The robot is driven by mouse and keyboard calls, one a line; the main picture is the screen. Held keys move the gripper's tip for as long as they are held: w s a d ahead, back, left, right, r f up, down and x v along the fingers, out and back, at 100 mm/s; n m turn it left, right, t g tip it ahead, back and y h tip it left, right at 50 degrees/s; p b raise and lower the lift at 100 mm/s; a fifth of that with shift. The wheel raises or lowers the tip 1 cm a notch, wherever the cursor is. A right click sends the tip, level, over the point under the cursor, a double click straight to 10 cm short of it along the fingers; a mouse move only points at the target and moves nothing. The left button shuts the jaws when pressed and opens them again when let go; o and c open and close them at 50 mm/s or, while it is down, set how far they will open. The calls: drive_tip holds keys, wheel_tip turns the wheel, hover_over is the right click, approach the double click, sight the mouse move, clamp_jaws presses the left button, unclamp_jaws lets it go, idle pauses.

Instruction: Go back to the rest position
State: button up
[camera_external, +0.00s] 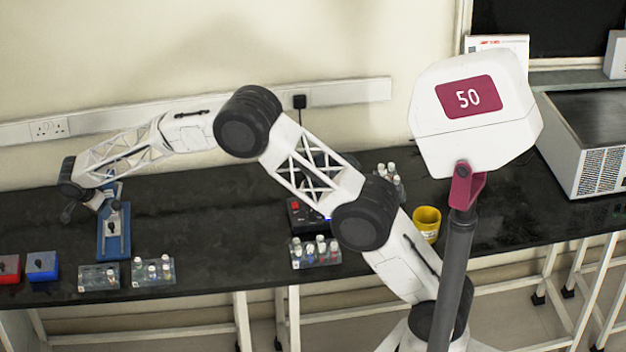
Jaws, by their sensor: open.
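My gripper (115,205) is at the far left of the external view, at the end of my outstretched arm. It hangs low over a blue stand (114,242) on the black bench and is open. The fingertips are small here, and I cannot tell whether they touch anything on the stand. My arm reaches from its base at the lower right across the bench to the left.
Racks with small vials (153,271) stand near the front edge, with more vials (316,251) mid-bench. A blue box (42,265) and a red box (9,268) sit at left. A yellow cup (427,224) and a large white machine (588,140) are at right.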

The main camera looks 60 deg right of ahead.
drive_tip(key=shift+r, duration=0.15)
drive_tip(key=s+d+r+n+t+y, duration=0.1)
drive_tip(key=s+r+n, duration=0.2)
drive_tip(key=s+r, duration=0.6)
drive_tip(key=s+d+r+n+t+y, duration=0.1)
drive_tip(key=s+r+n+y, duration=0.15)
drive_tip(key=s+r, duration=0.75)
drive_tip(key=s+d+r+n, duration=0.45)
drive_tip(key=s+d, duration=0.45)
drive_tip(key=s, duration=0.5)
drive_tip(key=s+d+r+n, duration=0.3)
drive_tip(key=s+d+r, duration=0.35)
drive_tip(key=s, duration=0.75)
drive_tip(key=s+d+f+n, duration=0.1)
drive_tip(key=s+d+f, duration=0.1)
drive_tip(key=s, duration=0.6)
drive_tip(key=s+d+f+n, duration=0.2)
drive_tip(key=s+f, duration=0.2)
drive_tip(key=s, duration=0.4)
drive_tip(key=s+d+f+n, duration=0.1)
drive_tip(key=s+d+f, duration=0.2)
drive_tip(key=s, duration=0.4)
drive_tip(key=shift+s+n+t+y, duration=0.3)
drive_tip(key=shift+s+n+y, duration=0.1)
drive_tip(key=shift+y, duration=0.05)
drive_tip(key=shift+f, duration=0.1)
